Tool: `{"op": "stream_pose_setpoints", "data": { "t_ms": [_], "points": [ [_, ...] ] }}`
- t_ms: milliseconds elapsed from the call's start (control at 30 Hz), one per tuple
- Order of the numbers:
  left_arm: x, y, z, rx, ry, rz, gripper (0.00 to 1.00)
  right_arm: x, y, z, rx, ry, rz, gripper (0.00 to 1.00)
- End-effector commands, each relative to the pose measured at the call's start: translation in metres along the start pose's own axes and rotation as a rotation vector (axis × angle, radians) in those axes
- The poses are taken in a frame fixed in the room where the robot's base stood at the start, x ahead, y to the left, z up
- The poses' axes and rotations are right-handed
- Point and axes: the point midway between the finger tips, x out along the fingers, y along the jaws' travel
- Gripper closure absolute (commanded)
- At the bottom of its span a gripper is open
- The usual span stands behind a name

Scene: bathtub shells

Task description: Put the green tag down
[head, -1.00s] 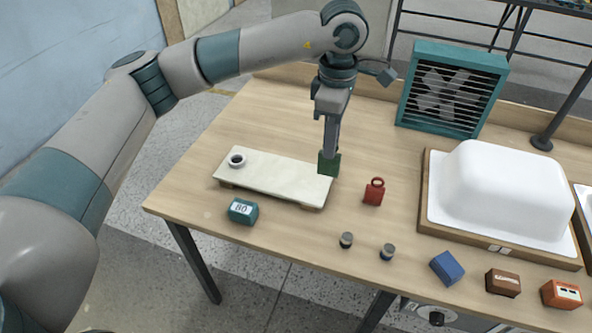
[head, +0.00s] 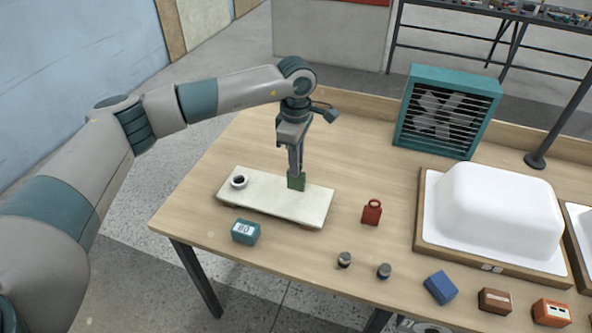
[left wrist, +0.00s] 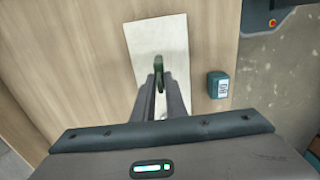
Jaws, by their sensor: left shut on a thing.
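The green tag (head: 296,181) is held between the fingers of my left gripper (head: 296,172), which points down over the white board (head: 265,201). The tag also shows in the left wrist view (left wrist: 158,63), at the tips of the shut fingers (left wrist: 158,82), with the board (left wrist: 160,36) behind it. I cannot tell whether the tag touches the board or hangs just above it. My right gripper is not in view.
A teal block with a label (head: 246,232) stands in front of the board. A red weight-shaped tag (head: 371,212) and two small cylinders (head: 344,260) are to its right. A teal fan (head: 447,112) and a white tub shell (head: 500,215) on a wooden-edged tray (head: 425,240) stand further right.

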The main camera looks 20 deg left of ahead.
Motion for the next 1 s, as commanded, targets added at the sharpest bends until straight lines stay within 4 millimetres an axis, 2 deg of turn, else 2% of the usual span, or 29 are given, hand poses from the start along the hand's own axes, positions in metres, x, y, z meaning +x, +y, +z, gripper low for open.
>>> {"op": "stream_pose_setpoints", "data": {
  "t_ms": [367,700,1000],
  "points": [
    [0.003,0.000,0.000,0.000,0.000,0.000,1.00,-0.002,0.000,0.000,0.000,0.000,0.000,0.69],
    [0.037,0.000,0.000,0.000,0.000,-0.002,1.00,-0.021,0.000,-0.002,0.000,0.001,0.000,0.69],
    [0.041,0.000,0.000,0.000,0.000,0.000,1.00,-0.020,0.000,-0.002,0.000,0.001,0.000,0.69]
  ]
}}
